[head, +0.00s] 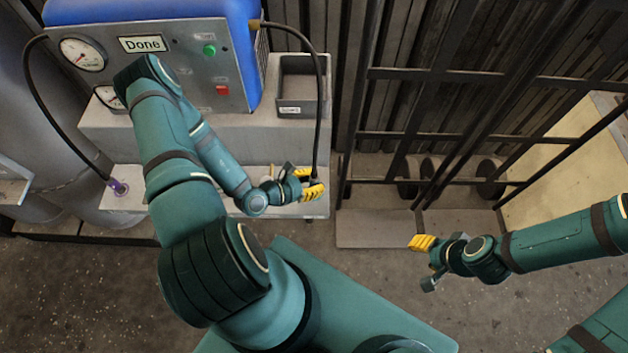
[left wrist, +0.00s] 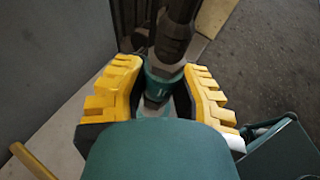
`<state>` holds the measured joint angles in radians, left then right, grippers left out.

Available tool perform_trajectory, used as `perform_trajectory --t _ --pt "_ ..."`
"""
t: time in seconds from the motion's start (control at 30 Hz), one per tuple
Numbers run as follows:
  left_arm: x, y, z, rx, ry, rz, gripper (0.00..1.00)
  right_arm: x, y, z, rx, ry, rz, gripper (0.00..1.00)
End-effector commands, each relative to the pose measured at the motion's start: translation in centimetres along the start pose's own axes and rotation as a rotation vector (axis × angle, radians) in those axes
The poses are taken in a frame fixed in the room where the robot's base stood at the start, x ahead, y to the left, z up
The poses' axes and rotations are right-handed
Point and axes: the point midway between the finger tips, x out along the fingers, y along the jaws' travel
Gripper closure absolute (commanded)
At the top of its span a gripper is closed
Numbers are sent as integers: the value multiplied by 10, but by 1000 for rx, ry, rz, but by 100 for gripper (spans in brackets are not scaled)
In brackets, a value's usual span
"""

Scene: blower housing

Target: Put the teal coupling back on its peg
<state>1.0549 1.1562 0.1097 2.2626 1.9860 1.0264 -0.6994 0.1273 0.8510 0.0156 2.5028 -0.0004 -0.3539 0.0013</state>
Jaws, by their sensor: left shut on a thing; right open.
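My left gripper (head: 309,187) is over the right end of the lower grey ledge, at the end of a black hose. In the left wrist view its yellow fingers (left wrist: 161,95) are shut on the teal coupling (left wrist: 157,90), with the dark hose end running up from it. In the head view the coupling is hidden by the fingers. A yellow bar (left wrist: 32,161), perhaps a peg, stands apart from the coupling at lower left in the left wrist view. My right gripper (head: 423,243) is open and empty above the floor at right.
The blue machine (head: 185,12) has gauges, buttons and a "Done" sign (head: 142,44). A second hose ends in a purple coupling (head: 118,187) on the ledge (head: 140,205) at left. A dark open bin (head: 301,88) stands on the upper step. A metal rack (head: 440,130) is at right.

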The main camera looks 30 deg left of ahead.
Motion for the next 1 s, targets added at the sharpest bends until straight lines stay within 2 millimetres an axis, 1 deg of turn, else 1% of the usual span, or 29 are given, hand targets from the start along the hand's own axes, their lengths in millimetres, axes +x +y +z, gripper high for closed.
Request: perform_trajectory --t 0.37,1.0 --pt "0 0 0 0 -1 0 100 0 0 0 0 0 0 53" --pt "6 0 -13 0 -1 0 100 7 3 1 0 0 0 53"
